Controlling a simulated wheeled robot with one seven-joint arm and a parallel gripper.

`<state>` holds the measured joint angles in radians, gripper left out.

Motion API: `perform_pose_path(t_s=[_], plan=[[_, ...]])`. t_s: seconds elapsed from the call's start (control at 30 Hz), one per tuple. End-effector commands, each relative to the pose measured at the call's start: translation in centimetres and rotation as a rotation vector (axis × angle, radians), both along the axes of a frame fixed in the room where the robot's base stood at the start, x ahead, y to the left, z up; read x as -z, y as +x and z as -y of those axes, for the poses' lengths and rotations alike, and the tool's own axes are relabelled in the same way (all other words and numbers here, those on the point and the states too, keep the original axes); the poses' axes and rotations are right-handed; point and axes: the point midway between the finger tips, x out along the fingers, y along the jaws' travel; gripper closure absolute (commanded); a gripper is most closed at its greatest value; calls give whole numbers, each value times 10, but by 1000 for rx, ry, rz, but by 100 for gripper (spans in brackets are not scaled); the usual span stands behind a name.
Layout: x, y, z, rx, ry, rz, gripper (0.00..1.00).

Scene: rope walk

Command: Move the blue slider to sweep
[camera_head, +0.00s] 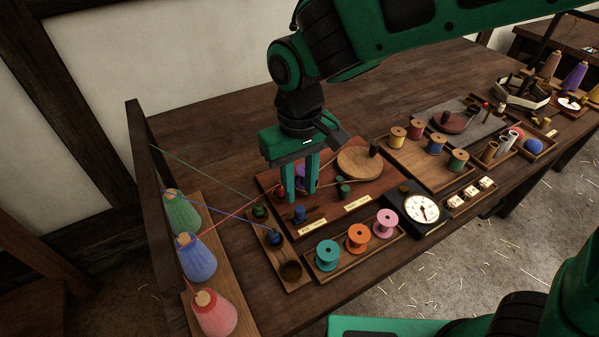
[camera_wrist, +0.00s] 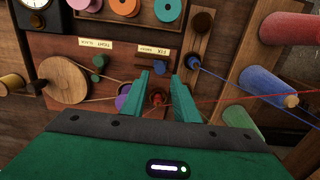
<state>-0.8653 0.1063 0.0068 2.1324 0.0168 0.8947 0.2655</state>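The blue slider (camera_head: 299,214) is a short blue knob on the reddish-brown board (camera_head: 377,185), beside a small brass label (camera_head: 312,227) whose lettering is too small to read surely. In the wrist view the blue slider (camera_wrist: 161,70) shows near the fingertips, at one end of a dark slot. My gripper (camera_head: 300,197) points down over the board with its two green fingers apart and nothing visibly held. In the wrist view my gripper (camera_wrist: 161,80) has a red peg (camera_wrist: 157,97) in the gap between its fingers. I cannot tell whether a finger touches the slider.
A green knob (camera_head: 343,188) and a wooden disc (camera_head: 360,162) share the board. Threads run from cones (camera_head: 197,257) to a peg strip (camera_head: 291,270) at the left. Spools (camera_head: 358,238) and a dial (camera_head: 421,208) stand in front. The table behind the board is bare.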

Motion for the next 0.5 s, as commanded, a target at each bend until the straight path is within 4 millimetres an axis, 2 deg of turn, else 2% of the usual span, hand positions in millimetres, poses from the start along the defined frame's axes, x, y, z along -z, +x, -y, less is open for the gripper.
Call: perform_pose_path(t_s=[0.3, 0.5], plan=[[42, 0, 1, 1, -3, -2, 73], [63, 0, 1, 1, -2, -1, 73]])
